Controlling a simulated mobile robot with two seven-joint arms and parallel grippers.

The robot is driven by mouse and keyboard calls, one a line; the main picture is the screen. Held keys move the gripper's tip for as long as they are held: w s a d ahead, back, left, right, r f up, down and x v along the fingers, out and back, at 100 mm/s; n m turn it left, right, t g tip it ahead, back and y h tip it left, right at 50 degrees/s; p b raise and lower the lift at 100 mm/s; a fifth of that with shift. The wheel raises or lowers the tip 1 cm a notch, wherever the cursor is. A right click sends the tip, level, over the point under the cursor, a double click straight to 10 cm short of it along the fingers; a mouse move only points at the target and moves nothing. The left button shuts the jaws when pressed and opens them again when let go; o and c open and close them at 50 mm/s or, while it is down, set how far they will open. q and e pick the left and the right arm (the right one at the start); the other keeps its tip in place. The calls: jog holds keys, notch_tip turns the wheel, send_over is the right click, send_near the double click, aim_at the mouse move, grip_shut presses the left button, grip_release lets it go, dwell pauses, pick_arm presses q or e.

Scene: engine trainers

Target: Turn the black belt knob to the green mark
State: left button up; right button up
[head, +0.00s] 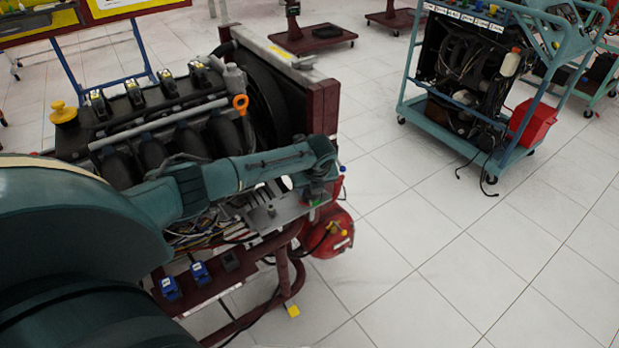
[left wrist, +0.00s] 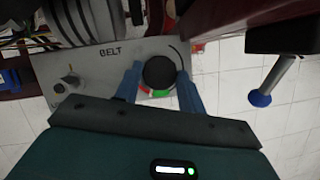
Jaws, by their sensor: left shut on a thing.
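A green mark (left wrist: 160,93) and a red mark (left wrist: 145,88) show at the knob's lower edge. I cannot make out a pointer on the knob. In the head view my left arm reaches across the engine to the grey panel (head: 284,210), and its gripper and wrist hide the knob. My right gripper is in neither view.
A smaller knob (left wrist: 70,80) is on the panel's left. A blue-tipped lever (left wrist: 272,85) stands out to the right. The engine (head: 165,105) lies behind my arm, with a red tank (head: 332,232) below. The floor at right is clear up to a teal cart (head: 478,148).

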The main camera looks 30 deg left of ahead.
pick_arm(q)
jog(key=n, duration=0.2)
jog(key=shift+w+n+g+y+p, duration=0.1)
jog(key=shift+n+g+y+p, duration=0.2)
jog(key=shift+p, duration=0.05)
jog(key=shift+n+g, duration=0.4)
jog(key=shift+n, duration=0.7)
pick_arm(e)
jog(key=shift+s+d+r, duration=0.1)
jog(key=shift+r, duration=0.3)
pick_arm(q)
jog(key=o, duration=1)
jog(key=shift+c, duration=0.2)
jog(key=shift+d, duration=0.1)
jog(key=shift+r, duration=0.25)
jog(key=p+v, duration=0.2)
jog(key=v, duration=1)
jog(key=shift+d+r, duration=0.3)
jog(key=shift+d, duration=0.05)
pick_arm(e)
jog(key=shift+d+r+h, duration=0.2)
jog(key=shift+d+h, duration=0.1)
